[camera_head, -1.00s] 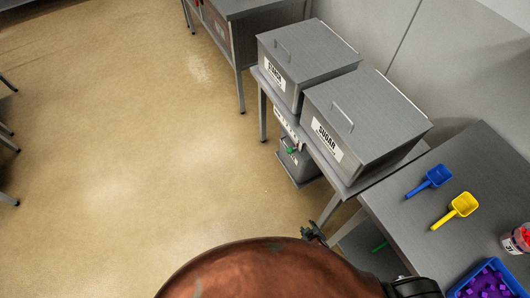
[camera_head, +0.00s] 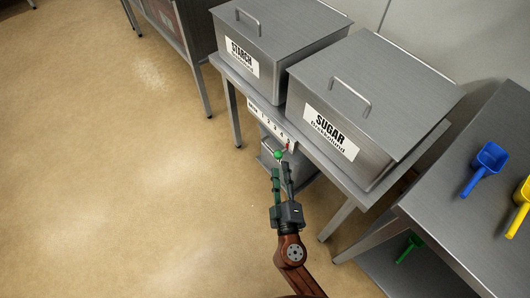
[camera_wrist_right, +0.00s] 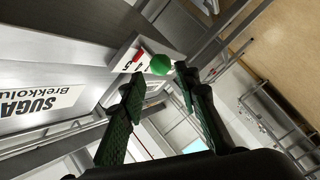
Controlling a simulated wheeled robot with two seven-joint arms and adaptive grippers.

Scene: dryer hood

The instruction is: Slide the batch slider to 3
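The batch slider's white scale plate (camera_head: 266,122) with a row of numbers hangs under the front edge of the bin table. Its green ball knob (camera_head: 278,154) is near the right, high-number end, close to a red mark. In the right wrist view the knob (camera_wrist_right: 161,64) shows beside the plate (camera_wrist_right: 128,52) with a red mark and digit. My right gripper (camera_head: 281,170) is open, its fingers pointing at the knob. In the wrist view the knob appears between or just beyond the fingertips (camera_wrist_right: 159,74); contact cannot be told. My left gripper is out of view.
The STARCH bin (camera_head: 278,45) and SUGAR bin (camera_head: 372,105) stand on the metal table above the slider. At right, another table holds a blue scoop (camera_head: 487,166) and a yellow scoop (camera_head: 522,196); a green scoop (camera_head: 410,246) lies below. Open floor (camera_head: 110,170) is at left.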

